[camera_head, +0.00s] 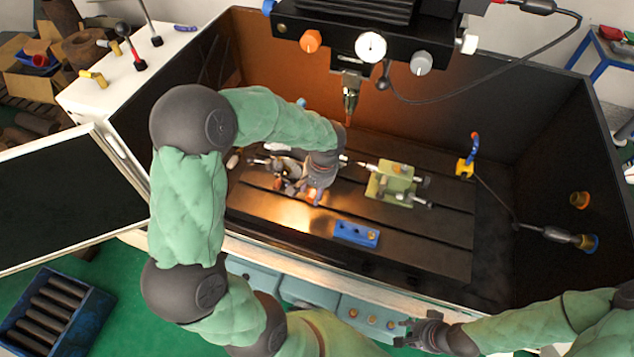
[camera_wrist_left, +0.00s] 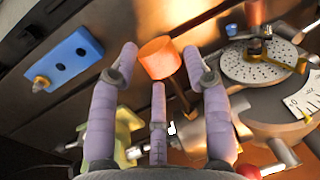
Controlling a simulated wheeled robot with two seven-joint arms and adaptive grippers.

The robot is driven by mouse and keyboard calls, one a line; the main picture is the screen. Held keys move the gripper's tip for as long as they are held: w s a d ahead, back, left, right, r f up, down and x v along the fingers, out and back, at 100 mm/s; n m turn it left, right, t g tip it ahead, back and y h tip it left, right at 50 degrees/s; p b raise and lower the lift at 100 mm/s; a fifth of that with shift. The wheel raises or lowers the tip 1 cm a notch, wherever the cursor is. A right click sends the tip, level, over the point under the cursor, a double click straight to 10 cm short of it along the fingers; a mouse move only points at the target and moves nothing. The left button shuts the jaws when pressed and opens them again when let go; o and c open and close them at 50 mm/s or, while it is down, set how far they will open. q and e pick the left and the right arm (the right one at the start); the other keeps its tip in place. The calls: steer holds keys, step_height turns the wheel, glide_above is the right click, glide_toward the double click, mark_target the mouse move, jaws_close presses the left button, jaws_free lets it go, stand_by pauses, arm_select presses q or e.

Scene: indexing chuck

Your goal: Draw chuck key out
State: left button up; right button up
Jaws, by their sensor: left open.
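An orange cylindrical knob on a dark shaft, which looks like the chuck key (camera_wrist_left: 160,57), shows in the left wrist view. Its orange end lies between the upper fingertips, and its shaft runs down right toward the chuck. My left gripper (camera_wrist_left: 160,62) is open around it; I cannot tell whether any finger touches it. The indexing chuck's round perforated plate (camera_wrist_left: 250,66) is to the right. In the head view my left gripper (camera_head: 312,190) is over the chuck and hides much of it. My right gripper (camera_head: 418,328) is open and empty in front of the machine.
A blue block (camera_head: 356,233) lies on the slotted machine table (camera_head: 440,235). A pale green vise (camera_head: 391,184) stands right of the chuck. The spindle (camera_head: 350,95) hangs above and behind. Dark enclosure walls surround the table; its front right is clear.

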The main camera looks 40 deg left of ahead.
arm_select(q)
steer(key=shift+a+f, duration=0.15)
steer(key=shift+f, duration=0.9)
jaws_close()
steer(key=shift+s+r+g+p, duration=0.2)
steer(key=shift+g+p, duration=0.4)
steer(key=shift+p, duration=0.55)
stand_by(0.6)
steer(key=shift+s+h, duration=0.2)
steer(key=shift+h, duration=0.1)
steer(key=shift+s+d, duration=0.25)
steer(key=shift+s, duration=0.1)
steer(key=shift+s+d, duration=0.1)
steer(key=shift+s, duration=0.2)
